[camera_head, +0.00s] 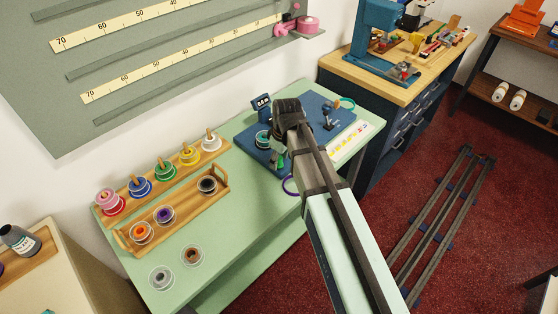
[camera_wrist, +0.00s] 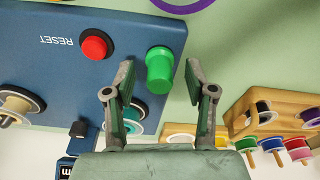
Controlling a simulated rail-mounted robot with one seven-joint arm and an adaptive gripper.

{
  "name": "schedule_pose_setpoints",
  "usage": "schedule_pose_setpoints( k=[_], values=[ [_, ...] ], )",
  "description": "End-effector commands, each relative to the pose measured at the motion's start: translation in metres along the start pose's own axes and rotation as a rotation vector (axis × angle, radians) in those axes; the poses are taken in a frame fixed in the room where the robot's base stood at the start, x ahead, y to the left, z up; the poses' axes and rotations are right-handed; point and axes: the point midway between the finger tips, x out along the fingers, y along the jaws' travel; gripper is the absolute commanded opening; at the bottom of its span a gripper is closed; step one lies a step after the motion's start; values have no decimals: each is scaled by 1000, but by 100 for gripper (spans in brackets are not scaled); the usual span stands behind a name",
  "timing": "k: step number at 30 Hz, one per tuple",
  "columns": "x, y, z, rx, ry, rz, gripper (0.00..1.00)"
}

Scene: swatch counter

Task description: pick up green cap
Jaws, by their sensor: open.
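The green cap (camera_wrist: 160,68) is a bright green, round, stepped piece in the middle of the wrist view. It is at the edge of the blue panel (camera_wrist: 50,60), beside a red button (camera_wrist: 95,46) labelled RESET. My gripper (camera_wrist: 160,78) is open and empty. Its fingers show on either side of the cap in the picture, with clear gaps. I cannot tell how far the fingertips are above the cap. In the head view my arm reaches over the blue panel (camera_head: 312,98) and partly hides that area.
A teal spool (camera_wrist: 133,118) is close by the left finger. Wooden racks (camera_head: 215,193) with coloured spools stand on the left of the green counter (camera_head: 228,222). A purple ring (camera_head: 290,186) lies by the panel.

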Motion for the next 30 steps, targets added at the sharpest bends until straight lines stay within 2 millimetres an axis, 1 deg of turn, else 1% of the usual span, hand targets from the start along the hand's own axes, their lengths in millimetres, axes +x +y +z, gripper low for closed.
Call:
schedule_pose_setpoints(
  k=[1, 2, 3, 6, 20, 26, 30],
  values=[
    [0, 0, 0, 0, 0, 0, 55],
    [0, 0, 0, 0, 0, 0, 48],
    [0, 0, 0, 0, 0, 0, 36],
    [0, 0, 0, 0, 0, 0, 11],
    [-2, 0, 0, 0, 0, 0, 12],
    [-12, 0, -2, 0, 1, 1, 12],
    [-28, 0, -4, 0, 2, 2, 12]
  ],
)
